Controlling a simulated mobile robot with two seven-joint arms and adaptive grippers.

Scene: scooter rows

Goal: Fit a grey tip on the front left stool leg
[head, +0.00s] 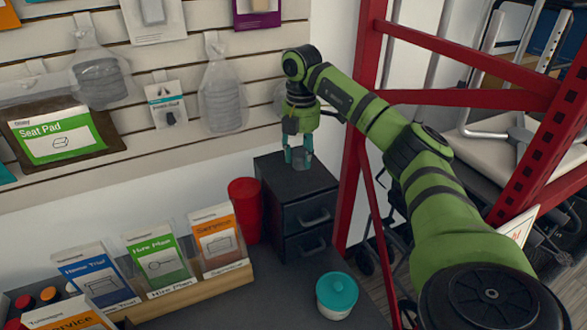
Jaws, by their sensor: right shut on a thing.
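My right gripper (298,158) points down just above the top of a black drawer unit (315,182). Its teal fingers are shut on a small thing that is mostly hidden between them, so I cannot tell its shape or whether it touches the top. I cannot make out a loose grey tip. Pale metal tubes and a light seat (495,135) show behind the red frame at the right; I cannot tell whether they belong to the stool. My left gripper is out of view.
A red frame (360,100) stands close beside my right arm. A red cup (245,205) is left of the drawers. A teal-lidded pot (337,293) and a leaflet rack (190,292) are in front. Packets hang on the slatted wall (40,70).

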